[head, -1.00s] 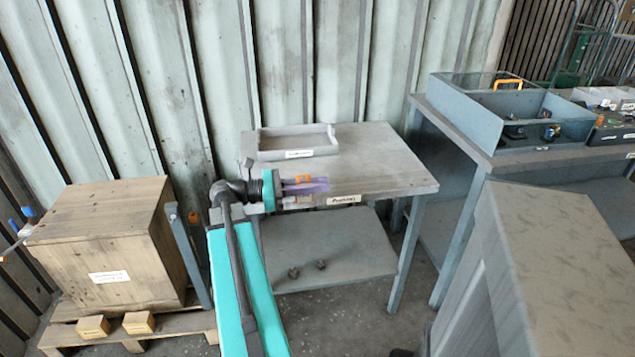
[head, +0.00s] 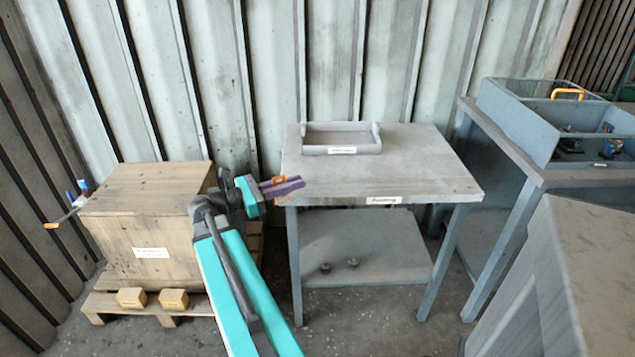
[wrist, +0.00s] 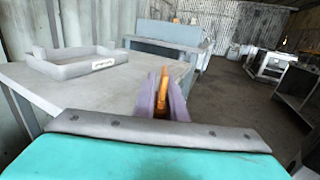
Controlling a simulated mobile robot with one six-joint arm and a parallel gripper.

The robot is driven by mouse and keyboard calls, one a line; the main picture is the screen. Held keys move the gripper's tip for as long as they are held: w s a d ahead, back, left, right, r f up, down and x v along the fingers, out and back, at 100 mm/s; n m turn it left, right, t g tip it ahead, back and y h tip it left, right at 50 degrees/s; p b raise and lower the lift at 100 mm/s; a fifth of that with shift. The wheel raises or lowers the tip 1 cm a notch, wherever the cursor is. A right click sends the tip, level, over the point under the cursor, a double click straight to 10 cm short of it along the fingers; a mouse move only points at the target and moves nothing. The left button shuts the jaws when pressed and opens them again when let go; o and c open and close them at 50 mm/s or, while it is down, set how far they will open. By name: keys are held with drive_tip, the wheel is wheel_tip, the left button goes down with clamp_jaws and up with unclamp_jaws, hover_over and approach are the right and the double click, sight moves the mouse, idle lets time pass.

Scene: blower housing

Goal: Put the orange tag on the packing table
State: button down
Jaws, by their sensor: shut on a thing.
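The orange tag (wrist: 161,103) is pinched between the purple fingers of my gripper (wrist: 163,95) in the wrist view. In the head view a bit of the orange tag (head: 278,180) shows at my gripper (head: 284,188), which is at the left front corner of the packing table (head: 420,175). The table has a grey top with a label on its front edge. I cannot tell whether the tag touches the tabletop. The fingers hide part of the tag.
A grey tray (head: 341,139) with a label stands at the back left of the tabletop. The rest of the top is clear. A wooden crate (head: 140,235) on a pallet stands left. A blue-grey bench with an open bin (head: 560,125) stands right.

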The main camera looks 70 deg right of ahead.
drive_tip(key=w+a+f+n+t+h, duration=0.2)
drive_tip(key=w+a+n+t, duration=0.3)
drive_tip(key=w+a, duration=0.65)
drive_tip(key=w+a+f+n+t+h, duration=0.25)
drive_tip(key=w+a+t, duration=0.45)
drive_tip(key=w+a, duration=0.45)
drive_tip(key=w+a+f+n+t+y, duration=0.1)
drive_tip(key=w+a+n+t, duration=0.2)
drive_tip(key=a, duration=0.7)
drive_tip(key=w+a+f+n+t+y, duration=0.1)
drive_tip(key=w+a+t, duration=0.3)
drive_tip(key=a, duration=0.5)
drive_tip(key=w+a+f+n+t+y, duration=0.1)
drive_tip(key=w+a+n+t, duration=0.3)
drive_tip(key=a, duration=0.6)
drive_tip(key=shift+w+a+f+n+y, duration=0.2)
drive_tip(key=shift+a+f+n+y, duration=0.15)
drive_tip(key=shift+y, duration=0.3)
drive_tip(key=shift+a+r+t, duration=0.1)
drive_tip(key=shift+a+t, duration=0.2)
drive_tip(key=shift+a, duration=0.45)
